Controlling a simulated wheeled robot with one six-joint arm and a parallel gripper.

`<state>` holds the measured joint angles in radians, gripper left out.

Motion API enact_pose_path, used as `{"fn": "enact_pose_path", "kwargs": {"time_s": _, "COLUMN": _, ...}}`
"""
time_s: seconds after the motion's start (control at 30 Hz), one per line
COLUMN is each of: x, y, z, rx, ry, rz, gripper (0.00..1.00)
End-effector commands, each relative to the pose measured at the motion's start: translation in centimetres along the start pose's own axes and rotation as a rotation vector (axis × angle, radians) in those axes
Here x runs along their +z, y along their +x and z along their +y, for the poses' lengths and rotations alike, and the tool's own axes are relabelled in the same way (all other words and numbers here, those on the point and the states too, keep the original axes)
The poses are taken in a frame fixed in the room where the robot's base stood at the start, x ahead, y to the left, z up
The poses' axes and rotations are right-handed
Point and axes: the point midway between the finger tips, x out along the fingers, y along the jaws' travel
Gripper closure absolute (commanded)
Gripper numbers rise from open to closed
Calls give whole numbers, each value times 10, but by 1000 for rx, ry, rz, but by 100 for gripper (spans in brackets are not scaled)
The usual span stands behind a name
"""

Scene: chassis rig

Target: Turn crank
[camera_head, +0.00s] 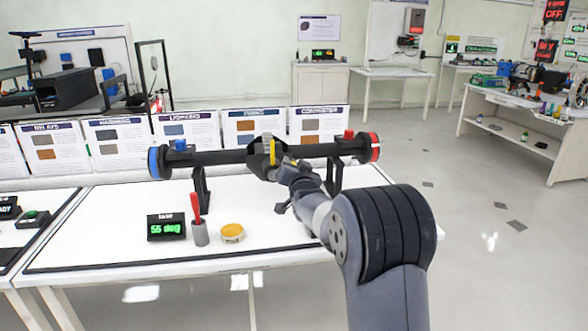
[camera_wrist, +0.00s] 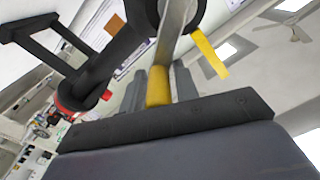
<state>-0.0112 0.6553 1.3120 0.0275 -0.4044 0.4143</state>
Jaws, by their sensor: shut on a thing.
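The crank rig is a black horizontal shaft (camera_head: 222,157) on two black stands above a white table. It has a blue disc (camera_head: 155,162) at its left end and a red disc (camera_head: 374,147) at its right end. My gripper (camera_wrist: 160,88) is at the middle of the shaft, shut on the yellow crank handle (camera_wrist: 158,97) between its fingers. A separate yellow strip (camera_wrist: 209,54) sticks out beside the hub; it also shows in the head view (camera_head: 272,150). My wrist hides part of the hub. A black display (camera_head: 166,228) reads about 55 deg in green.
Instruction cards (camera_head: 187,131) line the back edge. Other benches stand further back, with open floor at the right.

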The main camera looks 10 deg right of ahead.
Motion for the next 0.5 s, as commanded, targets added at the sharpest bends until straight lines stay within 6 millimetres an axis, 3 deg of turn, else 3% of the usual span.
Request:
{"fn": "enact_pose_path", "kwargs": {"time_s": 0.03, "x": 9, "y": -1, "z": 6, "rx": 11, "ry": -5, "rz": -20, "gripper": 100}}
{"fn": "enact_pose_path", "kwargs": {"time_s": 0.17, "x": 9, "y": -1, "z": 6, "rx": 12, "ry": -7, "rz": -21, "gripper": 100}}
{"fn": "enact_pose_path", "kwargs": {"time_s": 0.2, "x": 9, "y": -1, "z": 6, "rx": 12, "ry": -7, "rz": -22, "gripper": 68}}
{"fn": "enact_pose_path", "kwargs": {"time_s": 0.33, "x": 8, "y": 0, "z": 5, "rx": 10, "ry": -6, "rz": -18, "gripper": 59}}
{"fn": "enact_pose_path", "kwargs": {"time_s": 0.5, "x": 5, "y": 0, "z": 3, "rx": 7, "ry": -5, "rz": -13, "gripper": 59}}
